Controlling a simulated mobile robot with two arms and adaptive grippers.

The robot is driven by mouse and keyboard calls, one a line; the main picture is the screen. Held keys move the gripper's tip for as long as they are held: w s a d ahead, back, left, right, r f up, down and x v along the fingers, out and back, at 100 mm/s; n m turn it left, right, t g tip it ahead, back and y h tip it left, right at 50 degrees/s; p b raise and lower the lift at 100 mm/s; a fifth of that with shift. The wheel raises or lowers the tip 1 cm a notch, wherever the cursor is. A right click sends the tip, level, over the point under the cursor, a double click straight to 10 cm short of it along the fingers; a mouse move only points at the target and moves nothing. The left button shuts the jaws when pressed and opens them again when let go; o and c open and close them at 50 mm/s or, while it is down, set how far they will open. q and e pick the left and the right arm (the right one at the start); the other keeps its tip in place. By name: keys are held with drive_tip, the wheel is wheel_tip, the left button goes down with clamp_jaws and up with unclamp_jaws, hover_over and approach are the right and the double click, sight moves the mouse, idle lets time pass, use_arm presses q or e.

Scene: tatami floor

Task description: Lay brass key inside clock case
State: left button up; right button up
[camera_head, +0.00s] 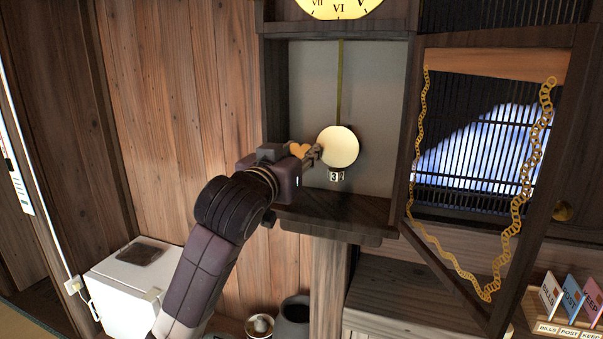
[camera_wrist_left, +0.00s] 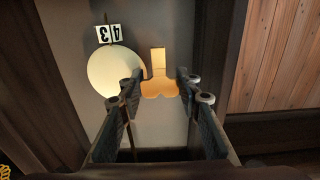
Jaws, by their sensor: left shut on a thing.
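The clock case (camera_head: 378,95) hangs on the wooden wall with its lower compartment open. A round pale-gold pendulum bob (camera_head: 338,147) hangs inside on a thin rod. My left gripper (camera_head: 313,155) reaches into the opening, at the left of the bob. It is shut on the brass key (camera_head: 299,150), whose rounded bow shows beside the fingers. In the left wrist view the key (camera_wrist_left: 160,87) shows between the fingertips, its flat end pointing away from my wrist. The case back (camera_wrist_left: 205,40) lies behind it, and the bob (camera_wrist_left: 113,70) is close by on the left.
The case door (camera_head: 563,150) stands open to the right, with a gold chain (camera_head: 505,235) hanging across it. A wooden sill (camera_head: 335,210) bounds the opening below. A white box (camera_head: 125,280), a dark pot (camera_head: 292,318) and a card rack (camera_head: 570,310) stand lower down.

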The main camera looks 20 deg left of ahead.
use_arm(q)
drive_tip(key=f, duration=0.3)
drive_tip(key=shift+w+f+p, duration=0.15)
drive_tip(key=shift+w+p, duration=0.05)
drive_tip(key=shift+p, duration=0.15)
wheel_tip(320, 180, down, 3)
drive_tip(key=shift+r+p, duration=0.1)
drive_tip(key=shift+p, duration=0.35)
drive_tip(key=shift+w+p, duration=0.15)
drive_tip(key=shift+p, duration=0.2)
drive_tip(key=shift+f, duration=0.45)
drive_tip(key=shift+f, duration=0.15)
drive_tip(key=o, duration=1)
